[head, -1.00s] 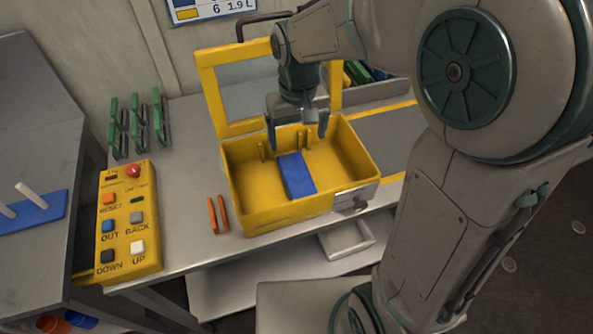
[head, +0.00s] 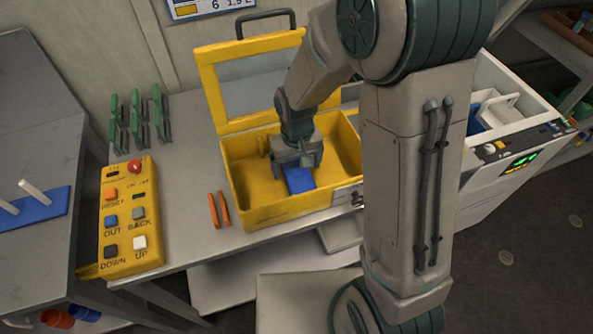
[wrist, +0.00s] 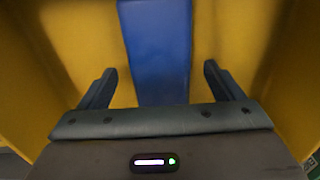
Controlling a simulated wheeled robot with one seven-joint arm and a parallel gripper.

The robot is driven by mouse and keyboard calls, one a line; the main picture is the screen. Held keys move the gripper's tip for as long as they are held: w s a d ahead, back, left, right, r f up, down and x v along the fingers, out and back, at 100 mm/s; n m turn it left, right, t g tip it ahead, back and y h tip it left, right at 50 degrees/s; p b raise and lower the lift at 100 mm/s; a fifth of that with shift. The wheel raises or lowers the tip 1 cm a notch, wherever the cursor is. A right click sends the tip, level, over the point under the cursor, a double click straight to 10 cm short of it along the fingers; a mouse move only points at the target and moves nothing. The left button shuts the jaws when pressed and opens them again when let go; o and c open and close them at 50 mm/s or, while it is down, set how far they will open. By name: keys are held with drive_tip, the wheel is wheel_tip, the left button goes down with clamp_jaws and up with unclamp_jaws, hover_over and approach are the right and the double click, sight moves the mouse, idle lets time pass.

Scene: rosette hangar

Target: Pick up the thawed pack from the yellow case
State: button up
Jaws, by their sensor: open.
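The yellow case (head: 262,208) stands on the bench with its lid up. A flat blue pack (head: 299,180) lies on the case floor, partly hidden by my gripper in the head view. My gripper (head: 297,172) is down inside the case, over the pack. In the wrist view the pack (wrist: 157,45) runs lengthwise between the two fingers of my gripper (wrist: 158,80), with yellow case floor showing on both sides of it. The fingers are open and do not touch the pack.
A yellow control box (head: 129,222) with buttons stands left of the case. Two orange sticks (head: 219,209) lie between them. Green-handled clips (head: 137,120) are at the back left. A white appliance with a lit display (head: 520,161) stands at the right.

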drive_tip(key=shift+f, duration=0.35)
drive_tip(key=shift+c, duration=0.4)
drive_tip(key=shift+r, duration=0.1)
drive_tip(key=c, duration=1.2)
